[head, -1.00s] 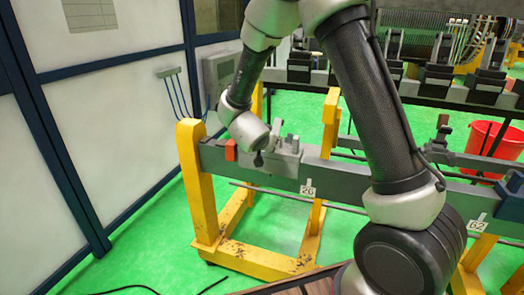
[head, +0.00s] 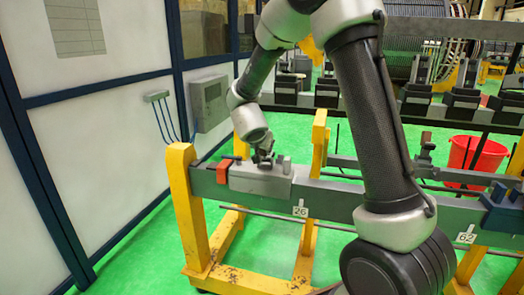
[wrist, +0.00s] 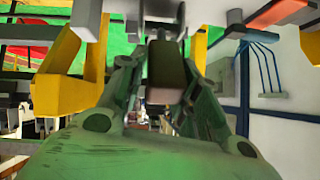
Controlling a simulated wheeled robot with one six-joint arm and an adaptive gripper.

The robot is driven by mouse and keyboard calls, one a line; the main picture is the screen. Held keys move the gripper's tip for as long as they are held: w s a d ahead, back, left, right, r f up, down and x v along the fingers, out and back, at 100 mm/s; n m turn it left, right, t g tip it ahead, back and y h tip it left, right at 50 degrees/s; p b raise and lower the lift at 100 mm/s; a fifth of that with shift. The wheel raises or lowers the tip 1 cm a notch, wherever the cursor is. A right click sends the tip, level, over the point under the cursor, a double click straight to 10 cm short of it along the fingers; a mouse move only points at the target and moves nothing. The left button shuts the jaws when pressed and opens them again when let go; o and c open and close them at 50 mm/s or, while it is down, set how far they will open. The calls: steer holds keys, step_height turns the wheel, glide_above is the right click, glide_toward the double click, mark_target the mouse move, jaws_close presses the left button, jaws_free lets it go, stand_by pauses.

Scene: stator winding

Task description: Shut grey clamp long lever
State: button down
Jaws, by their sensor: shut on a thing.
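The grey clamp (head: 262,180) sits on the long grey beam, beside a red-orange block, in the head view. My gripper (head: 264,158) is just above the clamp's top, with my wrist coming down from the upper left. In the wrist view the fingers of my gripper (wrist: 163,75) are on both sides of a dark brown-grey lever (wrist: 167,62) and shut on it. Pale grey clamp parts (wrist: 150,12) show beyond the lever. The lever's far end is partly hidden, and its angle is hard to tell in the head view.
The grey beam (head: 345,205) rests on yellow stands (head: 185,210). The red-orange block (head: 223,170) is left of the clamp. A blue part (head: 503,208) sits farther right on the beam. A red bucket (head: 476,158) stands behind. Green floor is free in front.

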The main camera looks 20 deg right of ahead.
steer(key=shift+w+d+r, duration=0.15)
steer(key=shift+w+r, duration=0.1)
steer(key=shift+w, duration=0.15)
stand_by(0.3)
steer(key=c, duration=1.1)
jaws_free()
steer(key=shift+w, duration=0.1)
steer(key=shift+s, duration=0.2)
steer(key=v, duration=1.1)
steer(key=shift+s+a+r, duration=0.2)
steer(key=shift+s+a, duration=0.05)
